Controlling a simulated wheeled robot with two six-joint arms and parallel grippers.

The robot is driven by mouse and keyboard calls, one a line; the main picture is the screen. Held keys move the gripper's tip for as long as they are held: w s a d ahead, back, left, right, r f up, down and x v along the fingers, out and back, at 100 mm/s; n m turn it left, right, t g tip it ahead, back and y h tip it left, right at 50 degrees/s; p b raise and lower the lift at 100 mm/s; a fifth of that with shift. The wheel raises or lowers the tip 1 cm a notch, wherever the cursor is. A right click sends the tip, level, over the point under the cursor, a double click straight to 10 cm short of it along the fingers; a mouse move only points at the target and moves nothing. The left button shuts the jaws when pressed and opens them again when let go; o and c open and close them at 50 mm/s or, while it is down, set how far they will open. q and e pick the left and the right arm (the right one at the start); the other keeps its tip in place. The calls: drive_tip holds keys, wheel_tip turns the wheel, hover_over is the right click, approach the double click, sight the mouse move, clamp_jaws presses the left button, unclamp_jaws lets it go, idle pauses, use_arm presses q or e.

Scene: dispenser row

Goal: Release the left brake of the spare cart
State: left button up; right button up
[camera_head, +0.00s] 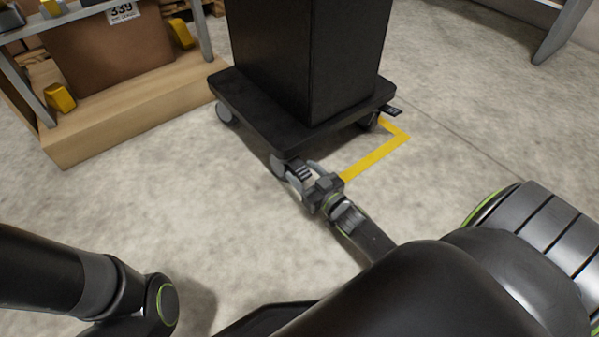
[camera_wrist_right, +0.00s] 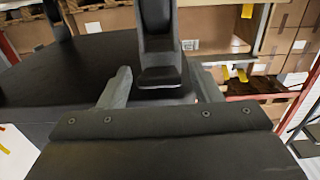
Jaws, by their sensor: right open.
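The spare cart (camera_head: 270,112) is black, with a flat base on grey casters and a tall black body. A striped brake pedal (camera_head: 300,172) is at its near caster. Another dark pedal (camera_head: 392,111) sticks out at the right caster. My right gripper (camera_head: 307,182) is at the near pedal, very close to it; I cannot tell whether they touch. In the right wrist view the fingers (camera_wrist_right: 163,87) stand apart, with a dark blocky part between them that I cannot identify for sure. My left arm shows at lower left; its gripper is out of view.
A yellow floor marking (camera_head: 375,160) lies right of the near caster. The concrete floor between the pallet and my arms is clear.

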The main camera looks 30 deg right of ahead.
drive_tip(key=shift+w+a, duration=0.1)
drive_tip(key=shift+w, duration=1)
